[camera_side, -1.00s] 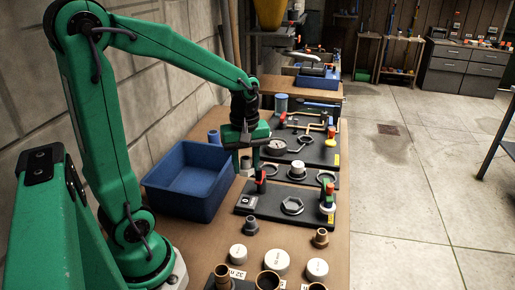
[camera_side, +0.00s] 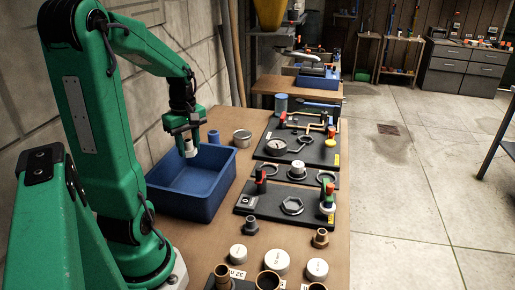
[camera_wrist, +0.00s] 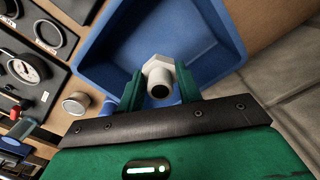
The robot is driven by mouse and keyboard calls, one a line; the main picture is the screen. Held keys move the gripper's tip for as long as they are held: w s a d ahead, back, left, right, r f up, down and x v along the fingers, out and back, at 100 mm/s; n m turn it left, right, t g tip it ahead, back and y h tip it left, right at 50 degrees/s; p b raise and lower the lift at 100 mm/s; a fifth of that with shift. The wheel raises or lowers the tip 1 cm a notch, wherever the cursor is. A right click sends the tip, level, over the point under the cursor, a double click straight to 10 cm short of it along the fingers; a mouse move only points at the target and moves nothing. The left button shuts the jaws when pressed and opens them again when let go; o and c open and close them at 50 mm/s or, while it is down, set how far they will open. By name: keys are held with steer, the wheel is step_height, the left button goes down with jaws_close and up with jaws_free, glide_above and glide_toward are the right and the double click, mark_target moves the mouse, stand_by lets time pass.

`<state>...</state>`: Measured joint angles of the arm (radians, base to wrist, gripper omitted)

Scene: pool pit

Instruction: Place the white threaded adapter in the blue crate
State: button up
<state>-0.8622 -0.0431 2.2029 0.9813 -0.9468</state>
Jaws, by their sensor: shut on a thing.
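The white threaded adapter (camera_side: 190,149) is held in my gripper (camera_side: 187,143), which is shut on it. In the wrist view the adapter (camera_wrist: 159,80) sits between the two green fingers of my gripper (camera_wrist: 158,85), its dark bore facing the camera. The blue crate (camera_side: 178,205) stands on the table at the left, beside my arm's base. The adapter hangs over the far part of the crate, near rim height in the side view. In the wrist view the blue crate (camera_wrist: 215,55) lies behind and below the adapter, and its visible floor is bare.
A silver can (camera_side: 242,138) and a small blue cylinder (camera_side: 214,136) stand just beyond the crate. Dark panels with a gauge (camera_side: 276,147) and valves lie to the right. Several fittings and white caps (camera_side: 276,262) stand at the table's near end.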

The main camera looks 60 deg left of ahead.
mark_target(187, 155)
steer(key=f, duration=0.4)
steer(key=shift+s+a, duration=0.3)
steer(key=shift+s, duration=0.1)
steer(key=shift+f, duration=0.65)
steer(key=shift+f, duration=0.1)
steer(key=shift+f, duration=2.85)
steer(key=shift+f, duration=0.1)
steer(key=shift+f, duration=1.95)
steer(key=shift+f, duration=0.1)
steer(key=o, duration=1)
